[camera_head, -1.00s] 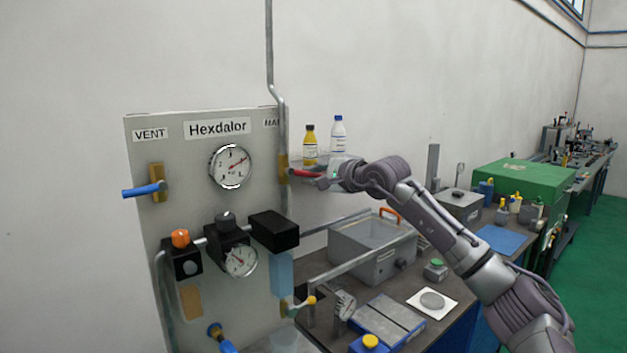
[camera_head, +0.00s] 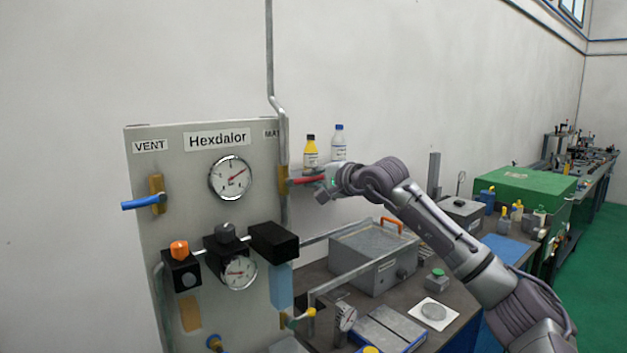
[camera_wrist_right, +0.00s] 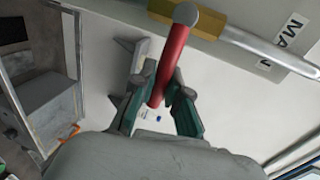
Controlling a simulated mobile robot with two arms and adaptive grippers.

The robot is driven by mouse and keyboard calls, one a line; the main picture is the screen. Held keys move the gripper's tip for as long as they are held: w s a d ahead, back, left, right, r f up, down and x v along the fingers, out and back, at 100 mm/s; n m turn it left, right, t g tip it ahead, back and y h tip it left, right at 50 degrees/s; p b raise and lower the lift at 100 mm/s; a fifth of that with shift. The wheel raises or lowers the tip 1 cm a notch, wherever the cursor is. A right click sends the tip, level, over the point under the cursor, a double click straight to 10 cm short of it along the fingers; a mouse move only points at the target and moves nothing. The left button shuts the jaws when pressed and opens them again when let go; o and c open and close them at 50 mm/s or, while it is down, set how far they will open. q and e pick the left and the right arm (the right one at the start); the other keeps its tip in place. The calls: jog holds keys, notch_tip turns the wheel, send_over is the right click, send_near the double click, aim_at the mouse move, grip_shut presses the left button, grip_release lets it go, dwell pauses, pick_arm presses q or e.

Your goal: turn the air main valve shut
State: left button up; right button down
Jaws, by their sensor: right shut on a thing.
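The air main valve has a red lever handle (camera_head: 308,179) on a brass body (camera_head: 282,180), on the pipe at the panel's right edge, under the partly hidden "MA" label (camera_head: 271,134). The lever sticks out to the right, roughly level. My right gripper (camera_head: 325,182) is shut on the lever's outer part. In the right wrist view the red lever (camera_wrist_right: 174,62) lies between the gripper's green-padded fingers (camera_wrist_right: 160,100), and the brass body (camera_wrist_right: 212,22) is at the top. My left gripper is not in view.
A blue vent lever (camera_head: 141,203) sticks out left on the panel (camera_head: 205,160). Black regulator blocks and gauges sit below. Two bottles (camera_head: 311,152) stand behind my right gripper. A grey box with an orange handle (camera_head: 375,257) is on the bench below my arm.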

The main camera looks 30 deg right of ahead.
jog(key=c, duration=1.2)
grip_release()
jog(key=shift+o, duration=0.2)
jog(key=shift+s, duration=0.1)
jog(key=a+v, duration=0.1)
jog(key=v, duration=1)
jog(key=shift+s+d+r, duration=0.15)
jog(key=shift+s+d, duration=0.25)
jog(key=shift+d, duration=0.1)
